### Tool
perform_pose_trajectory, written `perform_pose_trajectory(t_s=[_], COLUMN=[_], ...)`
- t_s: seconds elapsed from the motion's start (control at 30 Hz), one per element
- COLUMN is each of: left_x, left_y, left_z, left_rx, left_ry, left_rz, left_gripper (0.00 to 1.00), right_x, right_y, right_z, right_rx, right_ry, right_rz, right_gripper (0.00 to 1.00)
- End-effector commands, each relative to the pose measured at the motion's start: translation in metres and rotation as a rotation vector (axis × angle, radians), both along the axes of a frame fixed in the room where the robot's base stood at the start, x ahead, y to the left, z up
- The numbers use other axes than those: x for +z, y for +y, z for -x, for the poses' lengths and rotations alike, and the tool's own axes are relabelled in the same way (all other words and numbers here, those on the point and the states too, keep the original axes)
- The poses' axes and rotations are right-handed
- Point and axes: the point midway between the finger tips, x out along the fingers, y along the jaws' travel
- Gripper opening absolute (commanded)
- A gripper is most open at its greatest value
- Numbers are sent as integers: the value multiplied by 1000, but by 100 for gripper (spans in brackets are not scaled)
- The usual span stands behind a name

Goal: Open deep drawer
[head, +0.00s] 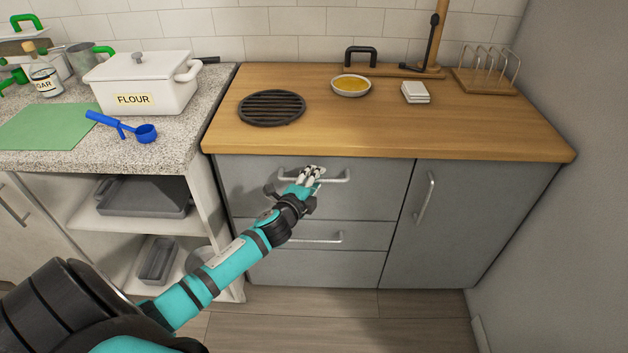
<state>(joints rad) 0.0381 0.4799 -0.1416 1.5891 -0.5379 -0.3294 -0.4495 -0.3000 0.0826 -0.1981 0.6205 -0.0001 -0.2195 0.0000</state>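The grey cabinet under the wooden worktop has a top drawer (365,200) that looks taller than the drawer below it. It is closed, with its front flush with the cabinet. Its silver bar handle (339,179) runs level across the upper part of the front. My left gripper (312,172) is at the middle of this handle, its pale fingertips overlapping the bar. I cannot tell whether the fingers are around the bar or only in front of it. My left arm hides part of the drawer fronts. My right gripper is not in view.
A lower drawer (365,236) with its own handle and a cabinet door (470,220) at the right are closed. The worktop (480,130) holds a trivet, a bowl, coasters and a rack. A stone counter stands at the left. The floor in front is clear.

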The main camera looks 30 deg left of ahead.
Motion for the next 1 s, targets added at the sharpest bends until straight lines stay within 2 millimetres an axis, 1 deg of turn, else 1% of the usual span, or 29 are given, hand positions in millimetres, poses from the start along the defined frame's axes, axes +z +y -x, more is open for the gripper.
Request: perform_pose_trajectory(t_s=[0.17, 0.27, 0.4, 0.47, 1.0], left_x=[0, 0, 0, 0, -2], left_y=[0, 0, 0, 0, -1], left_z=[0, 0, 0, 0, 2], left_rx=[0, 0, 0, 0, 1], left_ry=[1, 1, 1, 1, 4], left_rz=[0, 1, 1, 1, 0], left_gripper=[36, 24, 6, 0, 0], right_x=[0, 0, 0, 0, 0], right_y=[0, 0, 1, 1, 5], right_z=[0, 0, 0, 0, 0], right_rx=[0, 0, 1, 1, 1], right_ry=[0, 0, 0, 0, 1], right_rz=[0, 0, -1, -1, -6], right_gripper=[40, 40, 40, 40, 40])
